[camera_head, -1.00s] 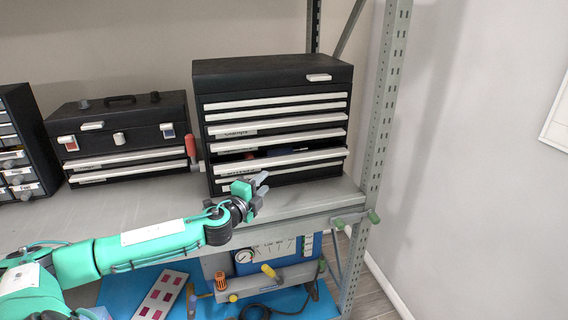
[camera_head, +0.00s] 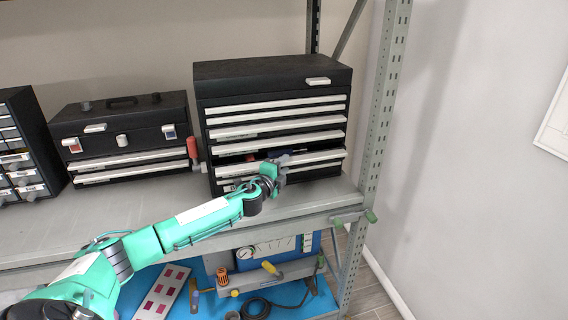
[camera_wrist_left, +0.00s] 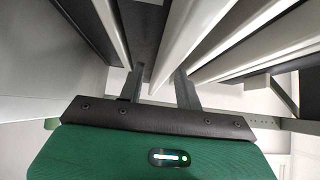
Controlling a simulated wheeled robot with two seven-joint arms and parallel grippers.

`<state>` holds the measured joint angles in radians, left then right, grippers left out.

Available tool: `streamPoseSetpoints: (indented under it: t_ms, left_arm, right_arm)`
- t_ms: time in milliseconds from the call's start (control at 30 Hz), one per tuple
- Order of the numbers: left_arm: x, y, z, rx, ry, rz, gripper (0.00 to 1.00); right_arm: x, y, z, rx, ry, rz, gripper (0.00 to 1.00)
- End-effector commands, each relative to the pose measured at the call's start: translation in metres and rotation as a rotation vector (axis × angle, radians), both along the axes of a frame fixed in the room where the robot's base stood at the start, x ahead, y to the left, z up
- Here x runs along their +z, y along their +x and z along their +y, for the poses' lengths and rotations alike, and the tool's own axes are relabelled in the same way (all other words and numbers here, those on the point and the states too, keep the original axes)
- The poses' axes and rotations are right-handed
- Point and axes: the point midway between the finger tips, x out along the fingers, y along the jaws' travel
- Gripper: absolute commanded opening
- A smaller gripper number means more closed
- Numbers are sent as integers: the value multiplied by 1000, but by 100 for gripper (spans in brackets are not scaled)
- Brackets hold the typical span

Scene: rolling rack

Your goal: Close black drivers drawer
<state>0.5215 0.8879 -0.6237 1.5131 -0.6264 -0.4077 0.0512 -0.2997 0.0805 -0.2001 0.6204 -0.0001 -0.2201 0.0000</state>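The black tool chest (camera_head: 272,72) stands on the shelf, its drawers fronted with white strips. The low drivers drawer (camera_head: 317,157) is pulled out part way, and a dark gap with red and blue items shows above its front. My left gripper (camera_head: 279,167) is at that drawer's front, covering its middle. In the left wrist view my gripper's two fingers (camera_wrist_left: 159,88) are apart, with white drawer strips (camera_wrist_left: 188,40) close by. I cannot tell whether they touch the drawer. My right gripper is in neither view.
A smaller black toolbox (camera_head: 120,128) with a red-handled tool beside it stands to the left, beyond it a small-drawer cabinet (camera_head: 22,150). A metal rack post (camera_head: 385,110) rises to the right. The grey shelf (camera_head: 110,220) is bare in front.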

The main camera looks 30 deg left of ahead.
Motion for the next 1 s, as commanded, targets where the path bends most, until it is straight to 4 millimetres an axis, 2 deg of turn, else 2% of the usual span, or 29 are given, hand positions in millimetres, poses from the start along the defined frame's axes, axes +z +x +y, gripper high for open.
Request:
streamPoseSetpoints:
  t_ms: [400, 600, 833, 1000]
  left_arm:
    - [0, 7, 0, -1, 0, 1, 35]
    - [0, 6, 0, -1, 0, 1, 0]
    - [-1, 8, 2, 0, 0, 1, 0]
    - [-3, 24, 20, 2, 0, 1, 0]
  right_arm:
    - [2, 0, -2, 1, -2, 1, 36]
    - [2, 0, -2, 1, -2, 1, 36]
    - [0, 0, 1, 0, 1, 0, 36]
    - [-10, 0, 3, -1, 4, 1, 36]
